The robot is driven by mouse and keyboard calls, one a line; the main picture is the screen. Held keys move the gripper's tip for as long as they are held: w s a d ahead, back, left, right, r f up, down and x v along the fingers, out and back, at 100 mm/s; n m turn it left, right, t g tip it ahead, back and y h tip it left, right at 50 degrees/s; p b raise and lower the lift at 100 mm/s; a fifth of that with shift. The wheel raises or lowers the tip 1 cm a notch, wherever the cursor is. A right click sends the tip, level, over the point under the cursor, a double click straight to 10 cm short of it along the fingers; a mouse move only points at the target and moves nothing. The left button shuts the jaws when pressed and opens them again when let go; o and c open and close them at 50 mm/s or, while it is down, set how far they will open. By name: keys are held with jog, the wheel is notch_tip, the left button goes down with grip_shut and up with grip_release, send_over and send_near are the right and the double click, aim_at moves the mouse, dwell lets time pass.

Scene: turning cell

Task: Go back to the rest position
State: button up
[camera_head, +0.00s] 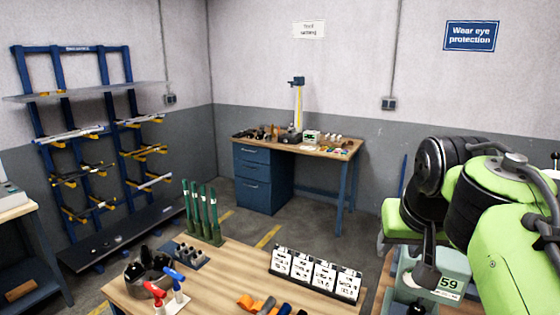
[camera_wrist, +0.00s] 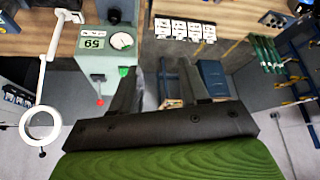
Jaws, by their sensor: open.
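My gripper (camera_wrist: 158,72) shows in the wrist view. Its two dark fingers stand apart, and nothing is held between them. Beyond the fingers are a grey-green machine (camera_wrist: 92,60) marked 59 with a round dial, and a wooden bench with a row of white cards (camera_wrist: 178,28). In the head view my green and black arm is folded up at the right. My fingers cannot be made out there. The grey-green machine (camera_head: 452,270) stands partly behind and below my arm.
The wooden bench (camera_head: 225,270) in front carries a card rack (camera_head: 315,275), green-handled tools (camera_head: 203,215), and red and blue handled tools (camera_head: 172,283). A blue rack (camera_head: 75,130) stands at the left wall. A desk (camera_head: 290,146) stands at the back. Floor shows between them.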

jog(key=s+a+f+b, duration=0.1)
jog(key=s+a+f, duration=0.1)
jog(key=s+f, duration=0.7)
jog(key=s+a+f+n+y+b, duration=0.1)
jog(key=s+a+f+b, duration=0.1)
jog(key=s+f, duration=0.8)
jog(key=shift+s+a+n+b, duration=0.3)
jog(key=shift+s+a, duration=0.05)
jog(key=shift+a, duration=0.05)
dwell(0.7)
